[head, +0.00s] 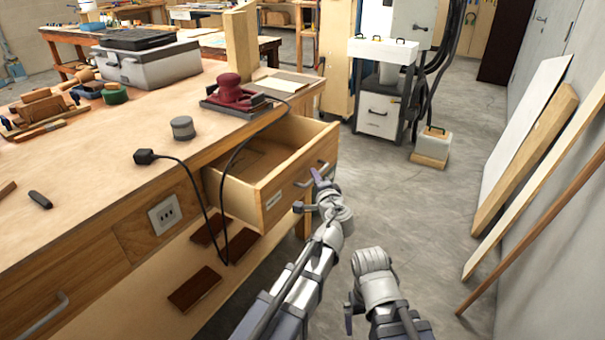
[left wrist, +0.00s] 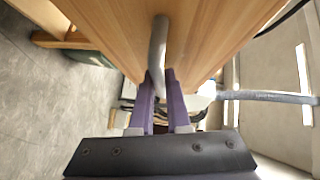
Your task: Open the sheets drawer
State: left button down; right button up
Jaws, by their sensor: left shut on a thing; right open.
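The sheets drawer (head: 268,188) is a light wooden drawer in the side of the workbench. It stands pulled well out, with its inside showing and a small label on its front. Its grey bar handle (head: 311,176) is on the front face. My left gripper (head: 320,188) is at the handle. In the left wrist view, its purple fingers (left wrist: 163,82) are shut on the handle (left wrist: 158,48), in front of the drawer's wooden front (left wrist: 195,35). My right gripper (head: 377,295) is open and empty, low in the head view, away from the drawer.
The workbench (head: 110,165) carries a red sander (head: 232,92), a grey toolbox (head: 150,65) and a round tin (head: 182,128). A black cable with a plug (head: 146,156) hangs past the drawer's left side. Boards (head: 525,160) lean on the right wall. Floor between is clear.

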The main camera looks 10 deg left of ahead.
pick_arm(q)
jog(key=shift+s+d, duration=0.25)
jog(key=shift+d, duration=0.45)
jog(key=c, duration=0.9)
grip_release()
jog(key=shift+r, duration=0.15)
